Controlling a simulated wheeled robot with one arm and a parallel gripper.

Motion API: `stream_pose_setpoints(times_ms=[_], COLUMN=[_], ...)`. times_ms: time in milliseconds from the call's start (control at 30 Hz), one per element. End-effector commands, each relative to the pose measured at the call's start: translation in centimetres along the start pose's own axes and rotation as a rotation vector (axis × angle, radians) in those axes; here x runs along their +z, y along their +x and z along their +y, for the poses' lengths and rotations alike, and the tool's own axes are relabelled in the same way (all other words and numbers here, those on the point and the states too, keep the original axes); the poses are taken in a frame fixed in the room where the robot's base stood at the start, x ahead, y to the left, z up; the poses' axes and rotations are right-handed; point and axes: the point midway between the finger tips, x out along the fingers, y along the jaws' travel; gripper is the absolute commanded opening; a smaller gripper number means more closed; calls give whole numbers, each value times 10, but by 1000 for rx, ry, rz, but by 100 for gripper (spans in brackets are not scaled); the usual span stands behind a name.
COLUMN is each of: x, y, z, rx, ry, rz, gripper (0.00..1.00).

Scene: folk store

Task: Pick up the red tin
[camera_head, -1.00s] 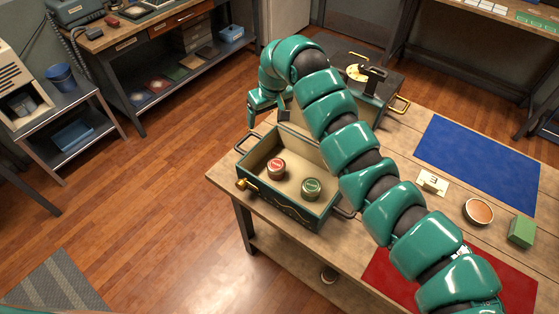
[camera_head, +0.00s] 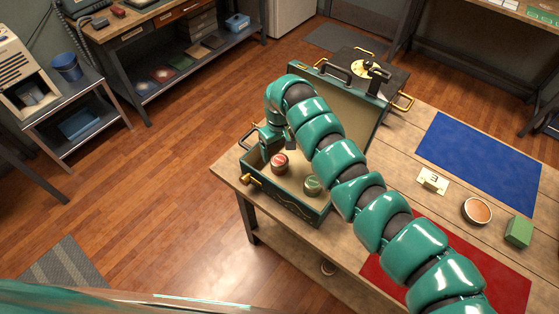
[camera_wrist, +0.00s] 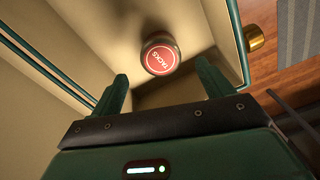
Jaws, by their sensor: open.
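The red tin (camera_head: 280,163), round with a red lid, stands in the open teal box (camera_head: 297,207) with a cream inside. In the wrist view its lid (camera_wrist: 160,59) reads "TACKS" and lies beyond my fingertips, near the middle. My gripper (camera_wrist: 162,88) is open and empty, its two teal fingers apart, with the tin ahead of the gap and not between them. In the head view my gripper (camera_head: 278,146) hangs over the box just above the red tin. A green tin (camera_head: 312,184) stands in the box to the right of the red one, partly beside my arm.
The box's raised lid (camera_head: 345,105) stands behind my arm. A blue mat (camera_head: 480,162), a small card (camera_head: 432,181), a round copper-coloured dish (camera_head: 477,211), a green block (camera_head: 518,231) and a red mat (camera_head: 385,270) lie on the table's right side. The box walls stand close around my gripper.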

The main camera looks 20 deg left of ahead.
Motion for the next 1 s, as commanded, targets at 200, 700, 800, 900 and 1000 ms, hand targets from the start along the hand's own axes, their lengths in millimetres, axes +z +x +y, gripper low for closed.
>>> stream_pose_setpoints(times_ms=[200,700,800,900,1000], x=[0,0,0,0,0], y=[18,68,70,71,71], z=[0,-2,-2,-2,-2], rx=[1,1,1,1,1], ry=[0,0,1,1,1], rz=[-1,1,3,3,3], gripper=[79,79,79,79,77])
